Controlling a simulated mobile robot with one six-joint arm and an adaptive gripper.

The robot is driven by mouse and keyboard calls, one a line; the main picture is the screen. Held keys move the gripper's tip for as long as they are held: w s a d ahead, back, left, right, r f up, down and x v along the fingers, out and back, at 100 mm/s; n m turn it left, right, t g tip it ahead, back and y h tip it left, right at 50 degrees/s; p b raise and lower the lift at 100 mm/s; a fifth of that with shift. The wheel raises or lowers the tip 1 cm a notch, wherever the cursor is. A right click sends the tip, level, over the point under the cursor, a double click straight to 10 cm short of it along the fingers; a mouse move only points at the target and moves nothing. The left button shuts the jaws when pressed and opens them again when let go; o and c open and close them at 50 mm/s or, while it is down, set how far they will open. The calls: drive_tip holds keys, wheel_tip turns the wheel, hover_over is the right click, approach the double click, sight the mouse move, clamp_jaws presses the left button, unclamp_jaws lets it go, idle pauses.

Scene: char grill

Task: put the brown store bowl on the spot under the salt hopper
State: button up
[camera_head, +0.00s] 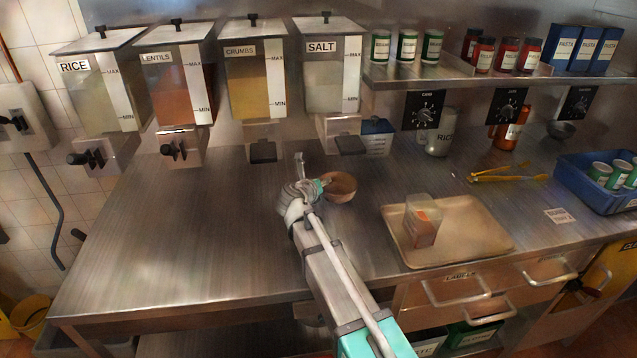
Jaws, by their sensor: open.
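The brown bowl (340,188) stands upright on the steel counter, a little in front of and below the salt hopper (331,75). The salt hopper is clear-sided and labelled SALT, with a dark outlet lever (350,145) at its base. My gripper (312,178) is open at the bowl's left side, and a teal part of it overlaps the bowl's left rim. I cannot tell whether the fingers touch the bowl. The spot under the hopper is partly hidden by the outlet and my gripper.
The crumbs hopper (257,80) hangs left of the salt hopper. A tan tray (475,248) holding a clear container (424,222) lies to the right. Yellow tongs (505,175) and a blue crate (575,180) are farther right. The counter's left side (200,230) is clear.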

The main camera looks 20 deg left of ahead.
drive_tip(key=shift+r, duration=0.15)
drive_tip(key=shift+s+r, duration=0.1)
drive_tip(key=shift+s, duration=0.1)
drive_tip(key=p+v, duration=0.4)
drive_tip(key=v, duration=0.7)
drive_tip(key=shift+s+a, duration=0.1)
drive_tip(key=shift+s, duration=0.2)
